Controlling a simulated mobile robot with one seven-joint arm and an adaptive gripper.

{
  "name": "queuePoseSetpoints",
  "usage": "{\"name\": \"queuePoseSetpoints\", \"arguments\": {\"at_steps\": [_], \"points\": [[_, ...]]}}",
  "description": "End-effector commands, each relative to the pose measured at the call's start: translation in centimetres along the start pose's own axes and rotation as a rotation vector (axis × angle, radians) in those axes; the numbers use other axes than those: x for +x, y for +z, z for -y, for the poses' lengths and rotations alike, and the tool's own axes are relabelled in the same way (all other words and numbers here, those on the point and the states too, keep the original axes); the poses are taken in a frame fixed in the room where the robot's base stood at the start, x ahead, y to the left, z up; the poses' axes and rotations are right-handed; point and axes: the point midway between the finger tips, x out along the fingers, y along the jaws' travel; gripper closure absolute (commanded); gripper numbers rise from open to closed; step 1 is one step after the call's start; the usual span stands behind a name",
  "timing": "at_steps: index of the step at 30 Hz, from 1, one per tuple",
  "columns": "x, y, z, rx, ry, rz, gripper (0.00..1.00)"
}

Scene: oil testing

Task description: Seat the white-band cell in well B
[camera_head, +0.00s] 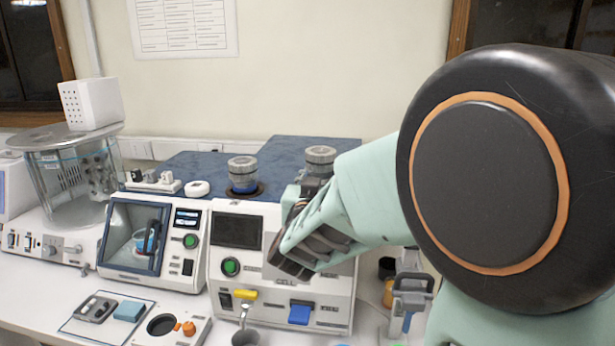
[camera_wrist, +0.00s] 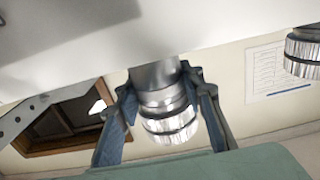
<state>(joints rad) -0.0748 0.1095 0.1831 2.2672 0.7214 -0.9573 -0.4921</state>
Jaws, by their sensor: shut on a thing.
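My gripper (camera_head: 301,188) is at the right side of the top of the white tester (camera_head: 225,278). It is shut on a metal cell with a ribbed silver cap (camera_head: 320,157). In the wrist view, the two fingers of my gripper (camera_wrist: 165,112) stand on either side of this cell (camera_wrist: 165,115). No white band can be made out on it. The well under it is hidden by my gripper and arm, so I cannot tell whether the cell is seated. A second cell, with a blue band (camera_head: 243,174), stands upright in the left well; its ribbed cap also shows in the wrist view (camera_wrist: 303,52).
A windowed instrument (camera_head: 150,240) stands left of the tester, with a glass bath (camera_head: 68,170) further left. A clamp-like metal stand (camera_head: 410,290) is at right.

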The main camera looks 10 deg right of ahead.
Motion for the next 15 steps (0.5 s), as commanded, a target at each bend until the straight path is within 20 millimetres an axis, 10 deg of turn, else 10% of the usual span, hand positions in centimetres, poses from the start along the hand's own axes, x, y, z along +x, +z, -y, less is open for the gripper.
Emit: {"name": "queuePoseSetpoints", "arguments": {"at_steps": [15], "points": [[0.0, 1.7, 0.0, 0.001, 0.001, -0.005, 0.98]]}}
